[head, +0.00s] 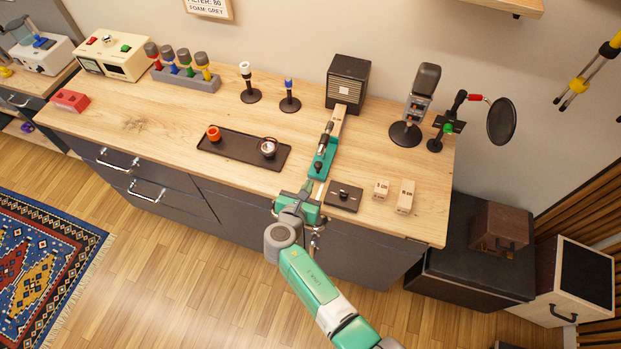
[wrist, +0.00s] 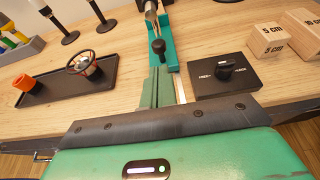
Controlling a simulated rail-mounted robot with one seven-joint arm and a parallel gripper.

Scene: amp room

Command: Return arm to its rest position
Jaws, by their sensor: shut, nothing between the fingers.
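My gripper (head: 309,186) is at the front edge of the wooden workbench (head: 120,115), at the near end of a green fixture (head: 322,163). In the wrist view my green fingers (wrist: 160,84) are together with nothing between them. They point toward the fixture (wrist: 166,44), which has a black knob and a metal cylinder on it. I cannot tell whether the fingertips touch it. My arm reaches up from the bottom of the head view, extended over the floor and the bench's front edge.
A black switch box (head: 343,196) and two wooden blocks (head: 405,196) sit right of my gripper. A dark tray (head: 235,152) with an orange ring and a round metal part lies left. A speaker (head: 348,82) and microphone (head: 419,95) stand behind. The floor (head: 190,270) in front is clear.

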